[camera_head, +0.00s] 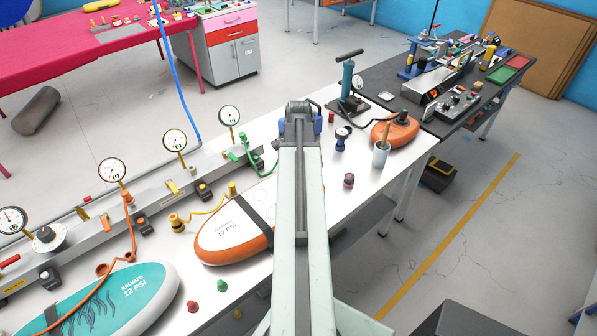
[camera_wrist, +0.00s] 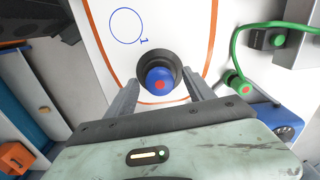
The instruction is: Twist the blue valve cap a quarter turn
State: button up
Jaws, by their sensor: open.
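The blue valve cap (camera_wrist: 158,79) shows in the wrist view, round with a red centre, seated in a dark ring. The ring (camera_wrist: 174,64) sits on a white board with an orange border (camera_wrist: 198,30). My gripper (camera_wrist: 161,92) is open, with one grey finger at the left of the cap and one at the right. I cannot tell whether the fingers touch the ring or how high they are above the board. In the head view the cap is hidden by my arm; the white board (camera_head: 222,238) lies partly under it.
A green hose (camera_wrist: 235,50) with a green fitting lies just right of the board. On the bench stand gauges (camera_head: 175,140), a teal board (camera_head: 140,288), a dark blue knob (camera_head: 342,137), a cup (camera_head: 381,155) and an orange board (camera_head: 396,133).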

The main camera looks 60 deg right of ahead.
jog(key=shift+f, duration=0.6)
jog(key=shift+r, duration=0.15)
jog(key=shift+c, duration=0.3)
grip_shut()
jog(key=m, duration=0.4)
jog(key=shift+m, duration=0.5)
jog(key=m, duration=0.2)
jog(key=shift+m, duration=0.4)
jog(key=shift+d+m, duration=0.1)
jog(key=shift+m, duration=1)
